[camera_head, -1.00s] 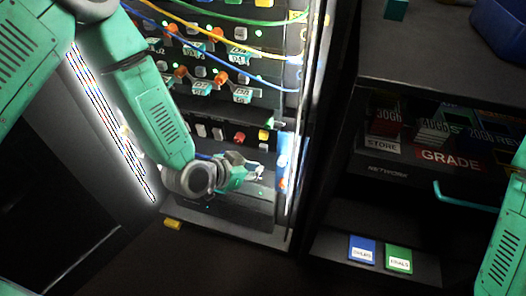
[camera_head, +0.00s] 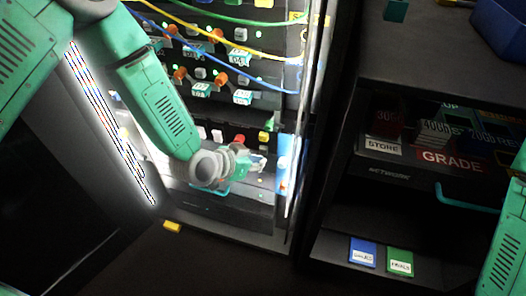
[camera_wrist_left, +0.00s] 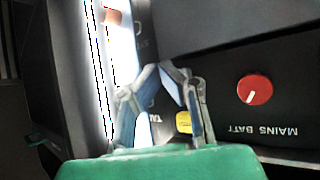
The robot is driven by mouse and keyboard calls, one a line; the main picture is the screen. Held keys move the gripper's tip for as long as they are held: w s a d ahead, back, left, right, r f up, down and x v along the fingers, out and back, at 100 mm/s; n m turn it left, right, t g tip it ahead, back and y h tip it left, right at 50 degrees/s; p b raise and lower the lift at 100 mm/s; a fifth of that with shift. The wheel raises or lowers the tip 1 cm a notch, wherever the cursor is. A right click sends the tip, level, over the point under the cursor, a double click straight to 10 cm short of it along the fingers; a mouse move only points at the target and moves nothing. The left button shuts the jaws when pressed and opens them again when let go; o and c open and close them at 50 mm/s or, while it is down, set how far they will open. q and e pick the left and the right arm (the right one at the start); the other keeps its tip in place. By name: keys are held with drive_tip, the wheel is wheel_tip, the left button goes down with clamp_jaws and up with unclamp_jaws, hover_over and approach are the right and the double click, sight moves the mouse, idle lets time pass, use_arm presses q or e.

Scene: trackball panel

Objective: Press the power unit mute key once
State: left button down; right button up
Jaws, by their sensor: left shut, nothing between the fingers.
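The power unit is low in the lit rack in the head view, its dark front panel (camera_head: 235,211) partly hidden by my left wrist. My left gripper (camera_head: 262,163) is in front of it, shut and empty. In the left wrist view its fingers (camera_wrist_left: 168,68) come together close to the panel. A yellow key (camera_wrist_left: 184,122) shows between the finger links, with its label mostly covered. A red knob (camera_wrist_left: 254,90) marked MAINS BATT, upside down here, is to the right. I cannot read a mute label or tell contact. My right gripper is out of view.
A row above my wrist holds a red key (camera_head: 239,138) and a yellow one (camera_head: 263,137). Cables (camera_head: 240,62) hang across the upper rack. A glass-like door edge (camera_head: 300,150) stands right of the gripper. A dark shelf unit (camera_head: 400,85) is further right.

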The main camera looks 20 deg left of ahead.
use_arm(q)
drive_tip(key=shift+w, duration=0.1)
idle(0.7)
drive_tip(key=shift+w, duration=0.3)
drive_tip(key=shift+w+r, duration=0.1)
drive_tip(key=shift+w, duration=0.35)
idle(0.6)
drive_tip(key=shift+s, duration=0.1)
drive_tip(key=shift+s+p, duration=0.35)
drive_tip(key=shift+s, duration=0.45)
drive_tip(key=s+p, duration=0.1)
drive_tip(key=s, duration=0.4)
idle(0.4)
